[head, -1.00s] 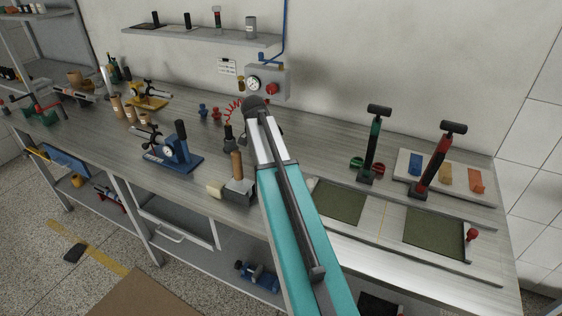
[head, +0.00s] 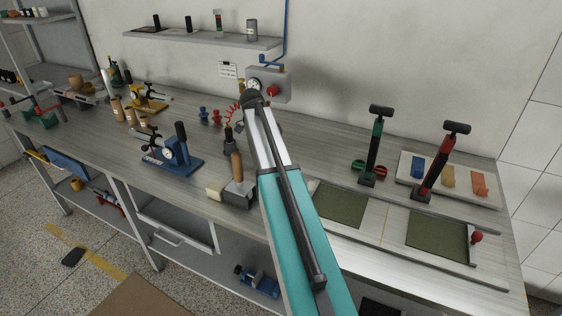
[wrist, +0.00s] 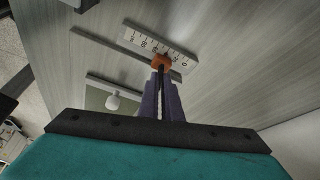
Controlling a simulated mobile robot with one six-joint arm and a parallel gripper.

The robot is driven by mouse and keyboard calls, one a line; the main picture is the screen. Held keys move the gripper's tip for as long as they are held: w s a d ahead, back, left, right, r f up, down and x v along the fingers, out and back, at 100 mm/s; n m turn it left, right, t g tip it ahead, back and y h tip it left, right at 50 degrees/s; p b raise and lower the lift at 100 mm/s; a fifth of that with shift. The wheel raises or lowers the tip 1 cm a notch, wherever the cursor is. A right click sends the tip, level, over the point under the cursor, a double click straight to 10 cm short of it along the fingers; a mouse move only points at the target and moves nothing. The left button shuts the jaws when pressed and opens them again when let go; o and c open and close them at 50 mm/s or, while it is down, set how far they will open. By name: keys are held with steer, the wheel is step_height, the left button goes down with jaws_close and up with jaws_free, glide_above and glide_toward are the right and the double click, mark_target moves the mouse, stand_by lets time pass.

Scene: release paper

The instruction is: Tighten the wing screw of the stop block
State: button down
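In the wrist view my gripper's (wrist: 161,75) two purple fingers stand close together, their tips at a small orange piece that looks like the wing screw (wrist: 161,61). The fingers appear shut on it, though the exact contact is small and dark. The orange piece sits at the near edge of a white scale plate (wrist: 178,50) with black numbers. The stop block itself is not clearly seen; fingers and orange piece cover that spot. In the head view my own teal arm hides the gripper and the screw.
A pale round knob (wrist: 113,102) is left of the fingers. On the bench, a green-handled lever tool (head: 374,145) and a red-handled one (head: 438,160) stand right of my arm. A blue fixture (head: 173,155) and a block with a wooden handle (head: 238,188) stand left.

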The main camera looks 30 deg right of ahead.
steer(key=c, duration=2)
jaws_free()
steer(key=shift+s, duration=0.1)
steer(key=shift+r, duration=0.1)
steer(key=shift+v, duration=1)
steer(key=v, duration=1.1)
steer(key=shift+r+b, duration=0.3)
steer(key=shift+b, duration=0.1)
